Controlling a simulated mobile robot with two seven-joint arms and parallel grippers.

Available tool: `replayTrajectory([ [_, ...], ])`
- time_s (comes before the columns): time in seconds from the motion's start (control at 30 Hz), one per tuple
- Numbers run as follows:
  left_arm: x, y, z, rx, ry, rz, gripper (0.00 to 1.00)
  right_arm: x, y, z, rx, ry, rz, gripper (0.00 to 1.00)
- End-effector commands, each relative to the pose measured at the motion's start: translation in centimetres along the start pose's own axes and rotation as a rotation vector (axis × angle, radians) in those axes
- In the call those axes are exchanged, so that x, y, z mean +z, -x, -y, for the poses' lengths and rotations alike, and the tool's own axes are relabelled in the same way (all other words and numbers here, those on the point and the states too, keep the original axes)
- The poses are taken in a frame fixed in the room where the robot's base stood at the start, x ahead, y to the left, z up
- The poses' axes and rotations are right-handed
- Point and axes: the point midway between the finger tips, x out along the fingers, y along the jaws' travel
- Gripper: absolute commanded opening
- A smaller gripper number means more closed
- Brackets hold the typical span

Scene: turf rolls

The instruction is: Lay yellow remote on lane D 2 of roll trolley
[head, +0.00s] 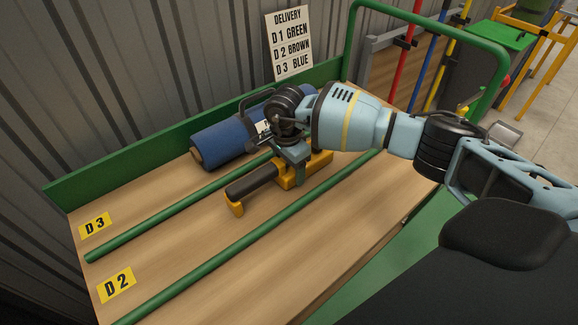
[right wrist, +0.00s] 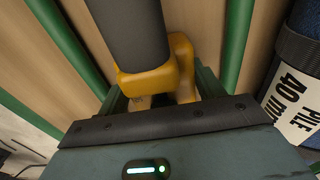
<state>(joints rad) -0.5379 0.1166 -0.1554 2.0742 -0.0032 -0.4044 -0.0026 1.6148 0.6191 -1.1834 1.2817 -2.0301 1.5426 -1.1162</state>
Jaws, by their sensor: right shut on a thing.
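The yellow remote (head: 287,178) is a yellow body with a dark grey cylindrical part. It is over lane D 2 (head: 185,237) of the roll trolley, between two green rails, roughly along the lane. I cannot tell whether it rests on the wood or hangs just above it. My right gripper (head: 293,160) reaches down from above and is shut on its yellow part. In the right wrist view the yellow remote (right wrist: 150,80) sits between the fingers, its dark part pointing up the picture. My left gripper is not in view.
A blue roll (head: 220,140) with a white label lies in lane D 3, beyond the upper rail (head: 170,215). The lower rail (head: 240,250) borders the near side. A delivery sign (head: 289,45) stands at the back. The label end of lane D 2 is clear.

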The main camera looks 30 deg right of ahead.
Motion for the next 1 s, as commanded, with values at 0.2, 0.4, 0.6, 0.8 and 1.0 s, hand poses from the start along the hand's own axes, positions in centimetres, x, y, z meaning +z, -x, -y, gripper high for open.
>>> replayTrajectory([
  [0.2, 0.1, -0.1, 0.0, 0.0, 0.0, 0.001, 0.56, 0.0, -0.2, 0.0, -0.001, -0.001, 0.0, 0.32],
  [0.4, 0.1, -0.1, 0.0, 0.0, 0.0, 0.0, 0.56, 0.0, -0.2, 0.0, 0.0, -0.001, 0.0, 0.89],
  [0.6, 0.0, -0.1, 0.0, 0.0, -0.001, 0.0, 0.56, 0.0, -0.2, 0.0, 0.0, -0.001, 0.0, 0.89],
  [0.8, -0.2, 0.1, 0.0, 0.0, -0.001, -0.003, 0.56, -0.1, 0.6, 0.0, -0.001, -0.001, 0.0, 0.89],
  [1.0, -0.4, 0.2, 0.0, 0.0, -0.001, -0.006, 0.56, -0.1, 3.9, 0.1, -0.005, -0.001, 0.0, 0.89],
])
